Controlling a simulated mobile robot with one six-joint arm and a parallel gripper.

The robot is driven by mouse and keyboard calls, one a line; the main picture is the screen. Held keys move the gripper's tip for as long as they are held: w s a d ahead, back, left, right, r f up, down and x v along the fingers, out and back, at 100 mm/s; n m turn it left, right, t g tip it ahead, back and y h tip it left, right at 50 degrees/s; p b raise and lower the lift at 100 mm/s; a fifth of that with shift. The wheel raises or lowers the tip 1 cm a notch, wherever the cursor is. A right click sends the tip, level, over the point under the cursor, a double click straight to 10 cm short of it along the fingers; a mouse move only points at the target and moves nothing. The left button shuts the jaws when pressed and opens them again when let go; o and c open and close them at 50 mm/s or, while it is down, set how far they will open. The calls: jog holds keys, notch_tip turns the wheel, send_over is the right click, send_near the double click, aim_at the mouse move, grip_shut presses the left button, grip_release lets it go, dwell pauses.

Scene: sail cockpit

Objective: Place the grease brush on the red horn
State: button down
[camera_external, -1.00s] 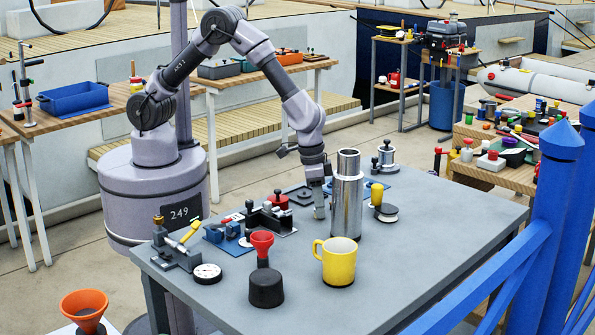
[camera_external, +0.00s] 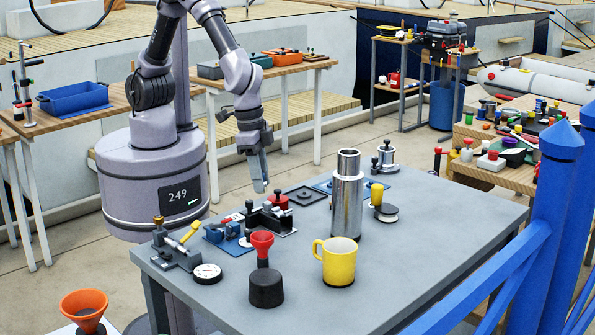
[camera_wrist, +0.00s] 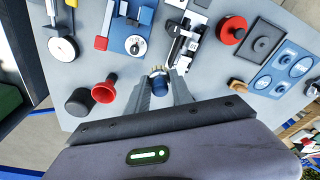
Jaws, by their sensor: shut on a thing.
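The red horn (camera_external: 262,241) stands wide end up on the table, by a black cylinder (camera_external: 266,287). In the wrist view the red horn (camera_wrist: 104,91) lies left of my gripper (camera_wrist: 160,88), with the black cylinder (camera_wrist: 80,101) beyond it. My gripper is shut on a small blue piece with a pale end, which I take as the grease brush (camera_wrist: 103,91). In the outside view my gripper (camera_external: 262,184) hangs above the table's back edge, behind the horn; the brush cannot be made out there.
A black clamp device (camera_external: 268,218), a blue-based device (camera_external: 225,232) and a dial gauge (camera_external: 207,273) stand left and behind the horn. A yellow mug (camera_external: 340,262) and a tall steel flask (camera_external: 347,200) stand to its right. The table's right front (camera_external: 430,250) is clear.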

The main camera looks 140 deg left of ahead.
jog(key=s+d+r+m, duration=0.15)
jog(key=s+d, duration=0.25)
jog(key=d, duration=0.4)
send_over(264, 236)
jog(key=shift+s+d+f+b, duration=0.15)
jog(key=shift+f+b, duration=0.25)
jog(key=shift+f, duration=0.65)
notch_tip(264, 236, down, 3)
jog(key=shift+f+b, duration=0.2)
jog(key=shift+b, duration=0.55)
jog(key=shift+f, duration=0.15)
jog(key=c, duration=1.1)
grip_release()
